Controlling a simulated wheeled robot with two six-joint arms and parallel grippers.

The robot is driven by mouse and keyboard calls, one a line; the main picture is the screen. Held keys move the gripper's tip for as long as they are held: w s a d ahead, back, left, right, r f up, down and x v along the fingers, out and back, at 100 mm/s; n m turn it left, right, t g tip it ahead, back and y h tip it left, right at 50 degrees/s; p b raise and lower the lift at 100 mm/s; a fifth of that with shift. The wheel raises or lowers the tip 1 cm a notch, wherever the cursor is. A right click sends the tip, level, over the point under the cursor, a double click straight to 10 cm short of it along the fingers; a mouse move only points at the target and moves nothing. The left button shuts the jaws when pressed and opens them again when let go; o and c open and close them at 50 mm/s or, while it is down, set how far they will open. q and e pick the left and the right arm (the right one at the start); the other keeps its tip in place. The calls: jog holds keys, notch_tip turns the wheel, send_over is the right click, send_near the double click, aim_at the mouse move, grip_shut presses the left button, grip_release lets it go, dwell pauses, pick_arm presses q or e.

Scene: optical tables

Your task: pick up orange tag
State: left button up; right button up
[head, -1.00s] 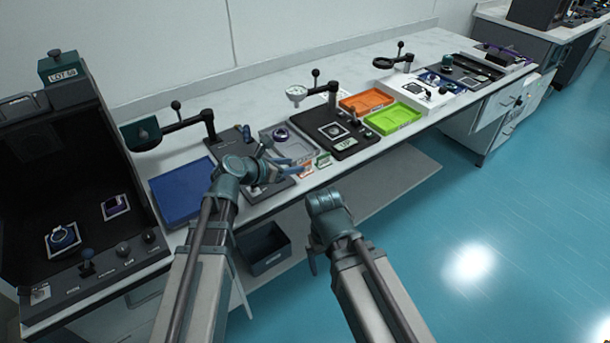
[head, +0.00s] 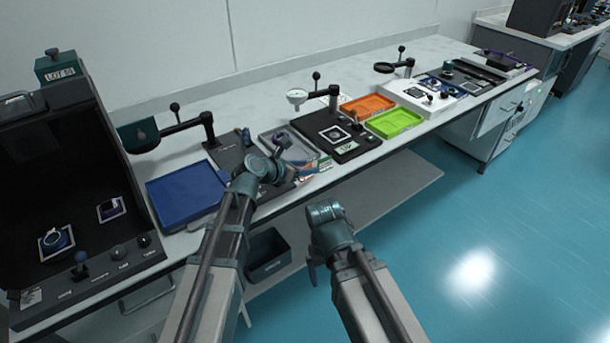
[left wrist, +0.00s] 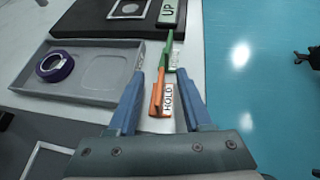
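The orange tag (left wrist: 158,96) has a white label reading HOLD and stands near the front edge of the table in the left wrist view. My left gripper (left wrist: 160,82) is open, with one blue finger on each side of the tag; I cannot tell whether either touches it. In the head view my left gripper (head: 303,166) covers most of the tag. A green tag (left wrist: 169,52) stands just beyond the orange one. My right gripper (head: 312,272) hangs in front of the table, its fingers too unclear to judge.
A grey tray (left wrist: 97,90) with a purple-ringed roll (left wrist: 54,66) lies left of the tags. A black plate (left wrist: 90,25) with an UP label is beyond. A blue tray (head: 185,195) lies left of my left arm. The floor to the right is clear.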

pick_arm(q)
grip_shut()
jog(key=shift+r, duration=0.1)
dwell(0.3)
